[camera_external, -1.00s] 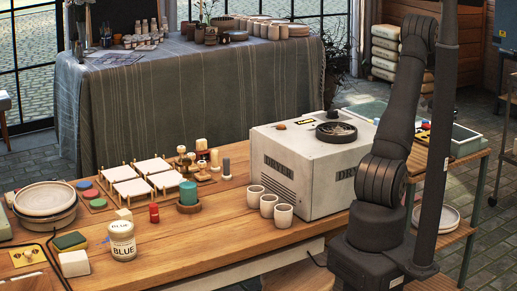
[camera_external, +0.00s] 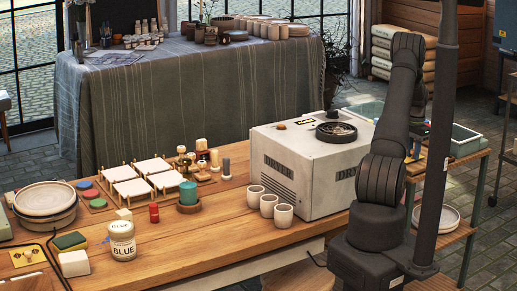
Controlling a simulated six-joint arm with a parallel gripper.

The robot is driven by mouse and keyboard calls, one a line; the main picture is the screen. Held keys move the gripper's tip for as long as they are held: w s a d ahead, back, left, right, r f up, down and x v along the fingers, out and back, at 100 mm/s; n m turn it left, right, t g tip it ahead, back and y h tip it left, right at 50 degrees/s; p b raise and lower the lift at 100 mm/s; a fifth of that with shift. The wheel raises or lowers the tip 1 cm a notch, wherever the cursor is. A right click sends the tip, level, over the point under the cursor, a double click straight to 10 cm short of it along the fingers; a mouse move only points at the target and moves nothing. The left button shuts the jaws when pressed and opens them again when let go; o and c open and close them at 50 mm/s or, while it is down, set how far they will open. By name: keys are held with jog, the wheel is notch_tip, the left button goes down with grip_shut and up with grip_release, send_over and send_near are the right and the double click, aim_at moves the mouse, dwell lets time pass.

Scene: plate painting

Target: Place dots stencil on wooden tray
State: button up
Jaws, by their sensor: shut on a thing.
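My gripper (camera_external: 416,141) is partly visible behind my arm, over the shelf at the right. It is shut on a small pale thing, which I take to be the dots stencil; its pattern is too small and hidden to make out. A low wooden frame (camera_external: 110,205) with white square pieces (camera_external: 130,188) lies on the workbench at the left. Small stamp-like wooden items stand beside it. I cannot tell for certain which piece is the wooden tray. My gripper is far to the right of these, beyond the kiln-like box.
A pale box (camera_external: 300,165) with a round dark dish (camera_external: 336,132) on top stands mid-bench. White cups (camera_external: 269,205), a blue paint jar (camera_external: 122,241), a teal cylinder (camera_external: 188,193) and stacked bowls (camera_external: 46,200) occupy the bench. The front middle of the bench is clear.

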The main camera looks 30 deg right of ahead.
jog(key=shift+f, duration=0.25)
jog(key=o, duration=0.9)
jog(key=shift+o, duration=0.2)
notch_tip(320, 180, up, 12)
jog(key=shift+f, duration=4.25)
jog(key=shift+f, duration=0.1)
